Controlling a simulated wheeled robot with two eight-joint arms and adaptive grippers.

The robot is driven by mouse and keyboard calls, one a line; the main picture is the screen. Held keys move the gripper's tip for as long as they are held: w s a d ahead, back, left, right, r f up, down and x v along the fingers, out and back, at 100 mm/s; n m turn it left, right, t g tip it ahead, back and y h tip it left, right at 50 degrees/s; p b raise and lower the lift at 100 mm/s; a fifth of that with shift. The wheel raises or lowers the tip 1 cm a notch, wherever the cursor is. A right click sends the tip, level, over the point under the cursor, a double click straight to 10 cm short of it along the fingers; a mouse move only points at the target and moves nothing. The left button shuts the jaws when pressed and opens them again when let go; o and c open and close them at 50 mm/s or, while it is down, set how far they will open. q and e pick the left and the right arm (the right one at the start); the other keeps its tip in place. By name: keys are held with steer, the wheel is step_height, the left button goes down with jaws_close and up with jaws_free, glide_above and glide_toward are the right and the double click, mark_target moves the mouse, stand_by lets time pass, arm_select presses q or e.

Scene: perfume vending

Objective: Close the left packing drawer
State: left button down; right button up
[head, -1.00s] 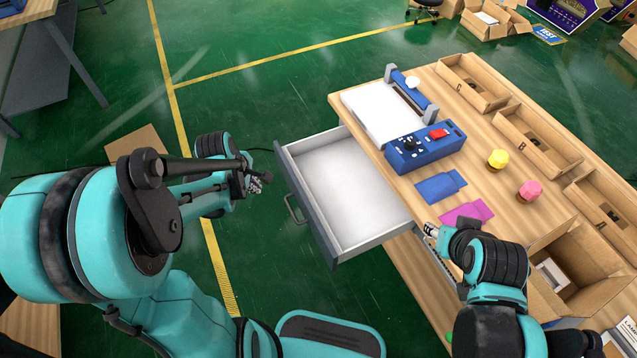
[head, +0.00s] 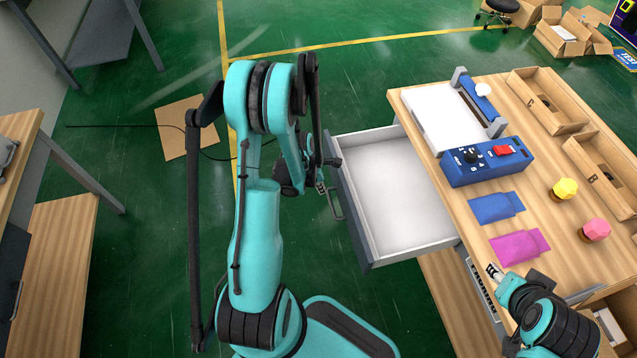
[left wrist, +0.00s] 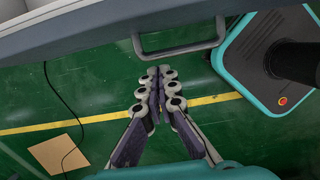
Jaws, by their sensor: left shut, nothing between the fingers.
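The left packing drawer (head: 400,190) is pulled out from the left side of the wooden table and is empty inside. Its grey front with a bar handle (head: 334,204) faces my left arm. My left gripper (head: 323,187) is beside the drawer front near the handle, and my arm hides part of it. In the left wrist view my left gripper (left wrist: 158,72) is shut and empty, its fingertips pointing toward the drawer handle (left wrist: 180,48), with a small gap showing. My right gripper (head: 494,271) is at the table's near edge; its fingers are too small to judge.
On the wooden table (head: 455,180) are a blue sealing device (head: 485,160), a blue pouch (head: 496,207), a magenta pouch (head: 520,246), a yellow-capped bottle (head: 565,189) and a pink-capped bottle (head: 595,230). Cardboard bins line the right.

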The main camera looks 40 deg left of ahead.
arm_select(q)
steer(key=shift+w+d+f+b, duration=0.15)
steer(key=shift+w+d+f, duration=0.05)
steer(key=shift+w+d, duration=0.55)
steer(key=shift+w+d+f+b, duration=0.15)
steer(key=shift+w+d+f, duration=0.05)
steer(key=shift+w+d, duration=0.55)
arm_select(e)
steer(key=shift+f, duration=0.6)
arm_select(q)
steer(key=shift+w, duration=0.2)
